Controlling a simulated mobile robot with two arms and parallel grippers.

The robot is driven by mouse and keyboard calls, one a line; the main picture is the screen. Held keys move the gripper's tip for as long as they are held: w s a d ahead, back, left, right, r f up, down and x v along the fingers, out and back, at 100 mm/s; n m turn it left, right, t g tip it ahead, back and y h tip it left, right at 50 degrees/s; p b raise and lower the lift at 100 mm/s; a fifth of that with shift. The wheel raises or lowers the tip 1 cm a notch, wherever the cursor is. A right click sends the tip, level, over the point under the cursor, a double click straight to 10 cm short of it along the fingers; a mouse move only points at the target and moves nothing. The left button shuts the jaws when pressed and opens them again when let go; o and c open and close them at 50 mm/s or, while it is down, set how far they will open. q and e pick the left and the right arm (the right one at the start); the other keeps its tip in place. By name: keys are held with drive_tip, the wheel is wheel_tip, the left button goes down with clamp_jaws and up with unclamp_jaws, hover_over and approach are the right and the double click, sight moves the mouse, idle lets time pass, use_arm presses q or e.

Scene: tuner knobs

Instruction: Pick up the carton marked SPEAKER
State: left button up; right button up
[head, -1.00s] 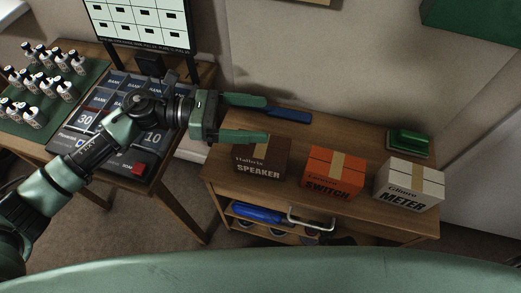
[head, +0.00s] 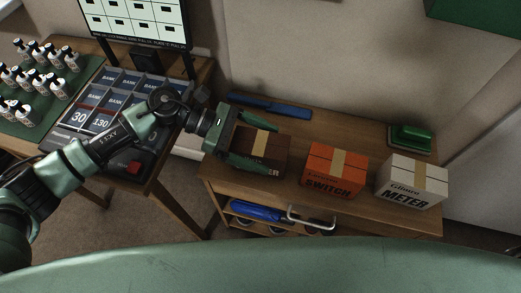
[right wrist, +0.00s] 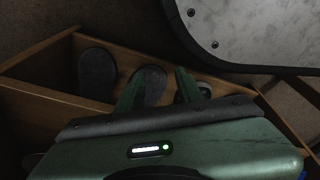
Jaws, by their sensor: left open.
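The dark brown carton marked SPEAKER (head: 270,150) stands on the wooden cabinet top at its left end, left of the other cartons. My left gripper (head: 253,141) is open at the carton. One finger reaches along its far side, and the other lies across its near face and hides most of the lettering. Whether the fingers touch the carton I cannot tell. My right gripper (right wrist: 158,90) shows only in the right wrist view. Its green fingers are apart with nothing held, above a wooden compartment with dark oval things.
An orange SWITCH carton (head: 335,170) and a white METER carton (head: 411,182) stand to the right. A blue flat object (head: 270,106) and a green-handled block (head: 410,138) lie behind.

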use_arm(q)
drive_tip(key=c, duration=1.5)
